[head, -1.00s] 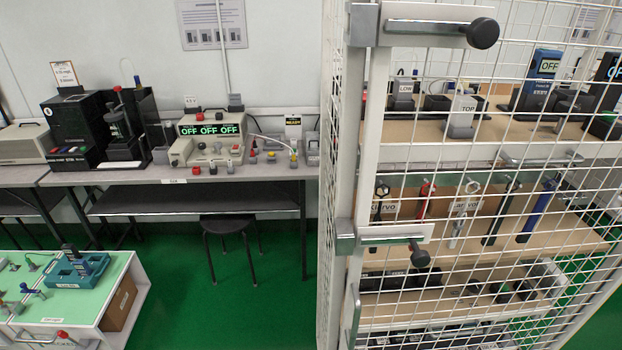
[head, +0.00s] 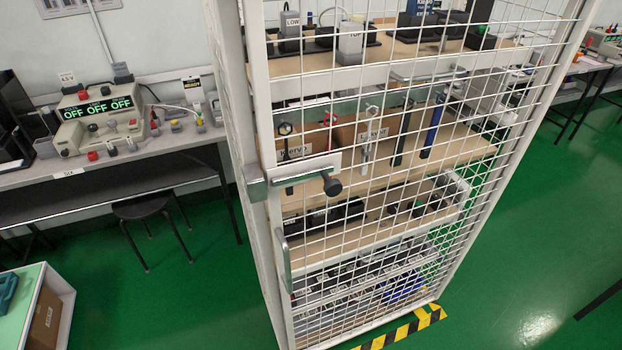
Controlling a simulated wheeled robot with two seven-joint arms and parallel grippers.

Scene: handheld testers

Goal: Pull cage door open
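The cage door (head: 378,83) is a white wire mesh panel on the front of a tall cage with shelves behind it. It looks closed against its frame. Neither of my grippers shows in the head view, so nothing is seen touching the door, knob or handle.
Yellow-black floor tape (head: 400,330) runs along the cage's foot. A grey bench (head: 110,165) with testers and a black stool (head: 145,207) stand at left. A low green-topped cart (head: 22,300) is at lower left. Green floor (head: 520,240) is open at right.

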